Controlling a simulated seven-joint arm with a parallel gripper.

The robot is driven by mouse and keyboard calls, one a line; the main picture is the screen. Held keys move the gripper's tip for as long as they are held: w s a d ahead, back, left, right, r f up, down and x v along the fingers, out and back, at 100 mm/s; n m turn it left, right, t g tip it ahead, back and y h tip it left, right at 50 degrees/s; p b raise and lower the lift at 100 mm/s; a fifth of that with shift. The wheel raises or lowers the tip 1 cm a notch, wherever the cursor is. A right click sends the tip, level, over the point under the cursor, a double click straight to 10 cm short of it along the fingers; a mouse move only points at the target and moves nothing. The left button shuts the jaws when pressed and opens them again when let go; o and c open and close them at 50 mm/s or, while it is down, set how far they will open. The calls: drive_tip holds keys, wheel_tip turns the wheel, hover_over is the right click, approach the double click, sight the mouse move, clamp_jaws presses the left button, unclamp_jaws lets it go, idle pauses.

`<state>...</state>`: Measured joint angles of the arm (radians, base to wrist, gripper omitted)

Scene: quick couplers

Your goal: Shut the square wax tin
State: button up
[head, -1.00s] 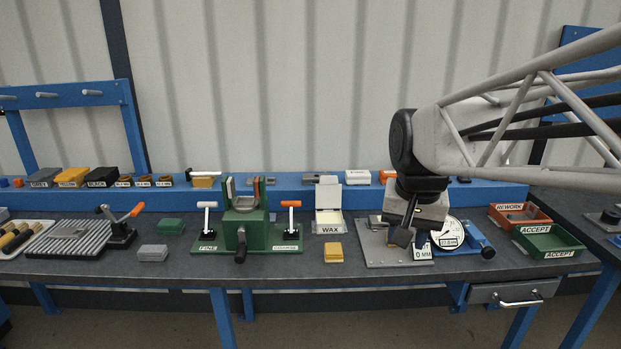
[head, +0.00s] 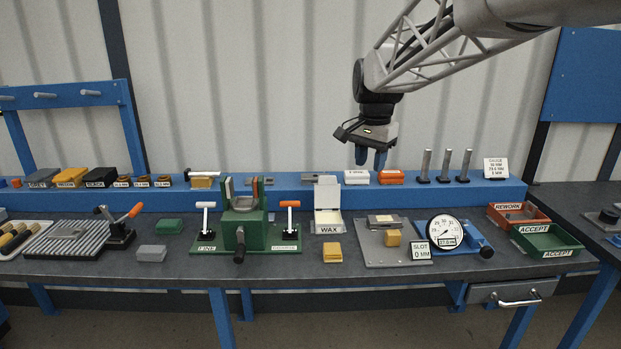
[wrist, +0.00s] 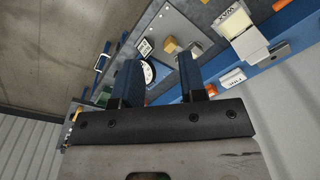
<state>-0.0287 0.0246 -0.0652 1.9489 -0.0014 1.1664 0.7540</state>
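The square wax tin (head: 328,222) stands on the bench with a white WAX label on its front. Its lid (head: 327,192) stands upright at the back, so the tin is open and pale wax shows inside. The tin also shows in the wrist view (wrist: 251,43), at the upper right. My gripper (head: 371,160) hangs in the air above the blue rear shelf, higher than the tin and to its right. In the wrist view its two blue fingers (wrist: 160,66) are apart with nothing between them. The gripper touches nothing.
A yellow block (head: 333,252) lies in front of the tin. A green clamp fixture (head: 244,229) with orange and white levers stands to its left. A grey plate (head: 376,256) with small blocks and a dial gauge (head: 445,232) are to its right. Metal posts (head: 445,165) rise from the shelf.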

drive_tip(key=w+a+f+m+g, duration=0.1)
drive_tip(key=w+f+m, duration=0.1)
drive_tip(key=w, duration=0.9)
drive_tip(key=w+a+f+m, duration=0.2)
drive_tip(key=w+m, duration=0.1)
drive_tip(key=w, duration=0.8)
drive_tip(key=m+g, duration=0.1)
drive_tip(key=m, duration=0.3)
hover_over(327, 177)
drive_tip(key=f, duration=1)
drive_tip(key=shift+w+d, duration=0.2)
drive_tip(key=shift+w, duration=0.15)
drive_tip(key=shift+w+a+f+m, duration=0.1)
drive_tip(key=shift+w+f+m, duration=0.2)
drive_tip(key=shift+w+f, duration=0.15)
drive_tip(key=shift+s+f, duration=0.2)
drive_tip(key=shift+f, duration=1.1)
drive_tip(key=shift+s+f, duration=0.15)
drive_tip(key=shift+f, duration=1.1)
drive_tip(key=shift+s+f, duration=0.2)
drive_tip(key=shift+f, duration=1.1)
clamp_jaws()
